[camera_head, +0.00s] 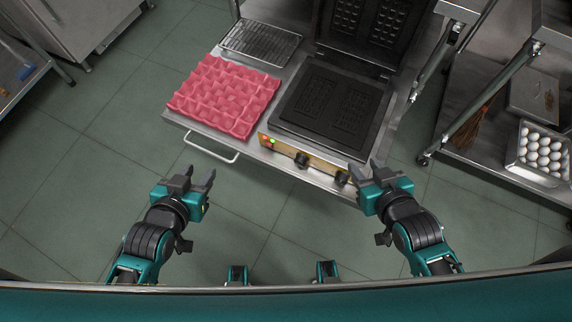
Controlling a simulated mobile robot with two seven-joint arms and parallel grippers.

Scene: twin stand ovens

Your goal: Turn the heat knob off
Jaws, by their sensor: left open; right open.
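Two black knobs sit on the brass front panel (285,148) of a waffle iron (333,100), one left knob (302,159) and one right knob (342,177). Which one is the heat knob I cannot tell. A red and a green light show at the panel's left end. My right gripper (367,172) is open, with its fingertips close to the right knob; whether they touch it I cannot tell. My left gripper (200,174) is open and empty, over the floor in front of the counter.
A pink egg tray (225,96) and a wire rack (260,43) lie left of the waffle iron. The counter has a handle (212,150) at its front. A shelf at right holds a tray of eggs (541,150); a broom (470,130) stands by it. Floor in front is clear.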

